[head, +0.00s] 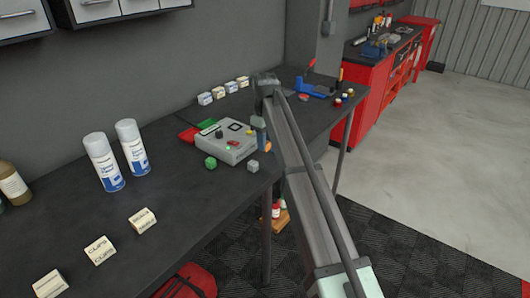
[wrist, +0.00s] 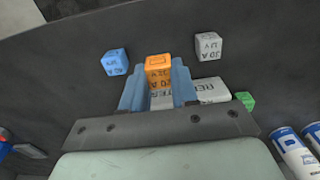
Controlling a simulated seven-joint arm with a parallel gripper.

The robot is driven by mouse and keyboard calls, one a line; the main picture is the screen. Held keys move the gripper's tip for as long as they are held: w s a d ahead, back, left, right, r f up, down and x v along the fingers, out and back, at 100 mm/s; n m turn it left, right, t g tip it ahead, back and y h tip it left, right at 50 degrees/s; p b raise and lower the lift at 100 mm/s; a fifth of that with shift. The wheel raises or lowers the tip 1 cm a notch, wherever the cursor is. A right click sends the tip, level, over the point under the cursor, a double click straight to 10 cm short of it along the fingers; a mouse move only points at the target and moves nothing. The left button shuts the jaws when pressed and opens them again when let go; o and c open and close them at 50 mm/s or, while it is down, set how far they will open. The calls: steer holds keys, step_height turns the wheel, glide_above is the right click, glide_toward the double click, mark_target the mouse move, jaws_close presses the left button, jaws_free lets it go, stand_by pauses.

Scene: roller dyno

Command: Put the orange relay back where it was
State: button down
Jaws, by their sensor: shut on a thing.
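The orange relay (wrist: 158,70) is a small lettered cube between the two blue fingers of my gripper (wrist: 158,88), which is shut on it. In the head view the orange relay (head: 267,147) shows at the right side of the grey tester box (head: 226,143), below my gripper (head: 261,137). Part of the light tester box (wrist: 212,91) shows behind the fingers in the wrist view. Its sockets are not clear there, and I cannot tell the relay's height above the table.
A grey relay (head: 252,166) and a green relay (head: 211,162) lie in front of the box. A blue relay (wrist: 115,62) lies left of the fingers in the wrist view. Spray cans (head: 103,161) and labelled blocks (head: 100,250) stand farther left on the dark table (head: 185,210).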

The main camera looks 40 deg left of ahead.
steer(key=shift+f, duration=2.2)
steer(key=shift+f, duration=0.15)
steer(key=c, duration=0.9)
jaws_free()
steer(key=shift+o, duration=0.2)
step_height(320, 180, up, 12)
steer(key=shift+r, duration=0.2)
